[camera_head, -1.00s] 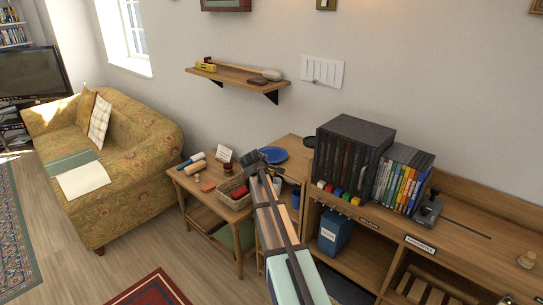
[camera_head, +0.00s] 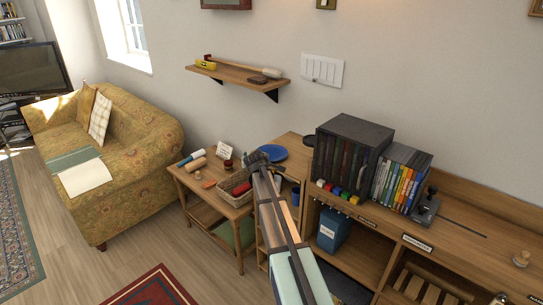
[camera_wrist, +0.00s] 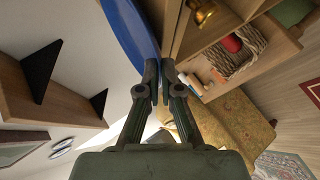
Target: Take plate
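The two fingers are drawn close together, one on each side of the rim. The exact contact at the fingertips is small and partly hidden.
The side table (camera_head: 197,197) holds a basket (camera_head: 233,186), rolls and jars. A dark box of discs (camera_head: 349,155) stands right of the plate. A wall shelf (camera_head: 238,76) hangs above. The sofa (camera_head: 120,160) is at left.

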